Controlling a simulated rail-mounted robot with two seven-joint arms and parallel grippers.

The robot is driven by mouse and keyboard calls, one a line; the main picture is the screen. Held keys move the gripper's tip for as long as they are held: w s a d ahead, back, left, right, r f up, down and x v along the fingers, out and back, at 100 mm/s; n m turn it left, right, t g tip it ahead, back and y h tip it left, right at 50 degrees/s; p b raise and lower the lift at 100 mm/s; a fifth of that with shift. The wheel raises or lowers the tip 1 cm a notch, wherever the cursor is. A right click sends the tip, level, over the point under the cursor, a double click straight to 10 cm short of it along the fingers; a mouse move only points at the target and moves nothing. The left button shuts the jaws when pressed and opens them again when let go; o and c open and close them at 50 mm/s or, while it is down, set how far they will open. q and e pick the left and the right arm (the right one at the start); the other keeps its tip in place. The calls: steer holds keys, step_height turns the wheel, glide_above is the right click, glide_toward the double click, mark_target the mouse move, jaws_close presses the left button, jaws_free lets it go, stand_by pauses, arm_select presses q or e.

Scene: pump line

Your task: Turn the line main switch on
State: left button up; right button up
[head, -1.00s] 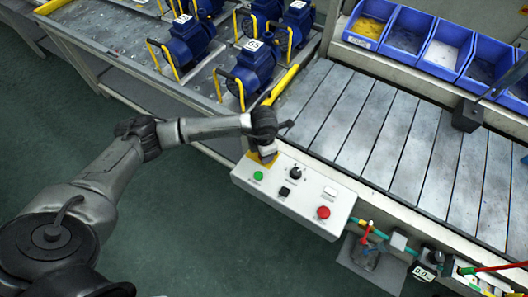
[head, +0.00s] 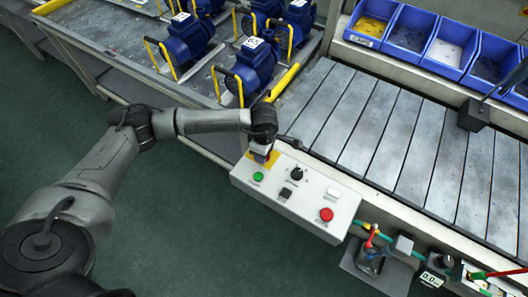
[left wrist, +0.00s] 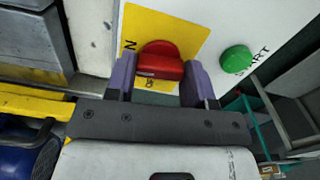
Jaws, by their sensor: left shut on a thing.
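The line main switch is a red knob with a raised grip bar (left wrist: 160,65) on a yellow plate (left wrist: 150,20) in the left wrist view. The letters ON are beside it; the other marking is partly covered. The plate sits at the left end of the white control box (head: 290,204). My left gripper (left wrist: 160,80) is shut on the red grip bar, with a purple finger at each end. In the head view my left gripper (head: 262,154) hides the knob. My right gripper is not in view.
A green START button (left wrist: 236,60) is close beside the plate. The box also carries a black selector (head: 298,173), a black button (head: 286,193) and a red button (head: 326,214). Blue pumps (head: 252,68) stand behind. The slatted conveyor (head: 400,130) lies to the right.

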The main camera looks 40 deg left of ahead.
arm_select(q)
steer(key=shift+m, duration=0.6)
steer(key=o, duration=0.9)
steer(key=shift+r, duration=0.1)
step_height(320, 180, up, 14)
steer(key=shift+f+p, duration=0.15)
steer(key=shift+p, duration=0.75)
